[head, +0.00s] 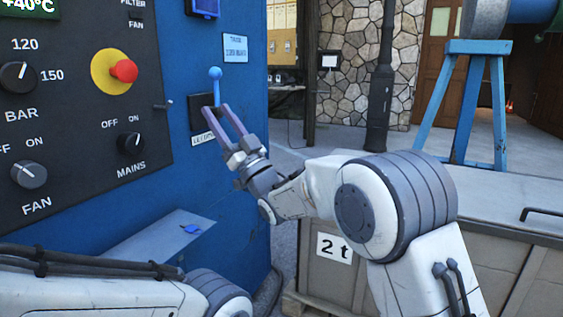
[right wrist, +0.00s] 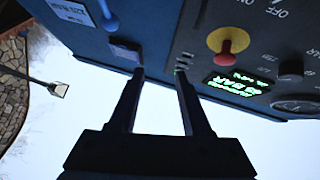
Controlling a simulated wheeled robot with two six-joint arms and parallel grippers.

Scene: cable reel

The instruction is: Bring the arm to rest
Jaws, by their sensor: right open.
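My right gripper (head: 217,110) is open in front of the blue cabinet, its two fingers pointing up toward a blue lever (head: 215,85) with a ball top. The fingertips overlap the lever's lower part in the head view; I cannot tell whether they touch it. In the right wrist view the open fingers (right wrist: 159,73) have nothing between them, and the lever (right wrist: 108,16) is up and left of the tips. My right arm reaches in from the right. Part of my left arm lies along the bottom left; its gripper is out of view.
The blue cabinet (head: 235,205) fills the left, with a dark panel of knobs and a red emergency button (head: 124,71). A small shelf (head: 160,238) juts out below. A crate marked "2 t" (head: 333,247) and a blue trestle (head: 470,95) stand right.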

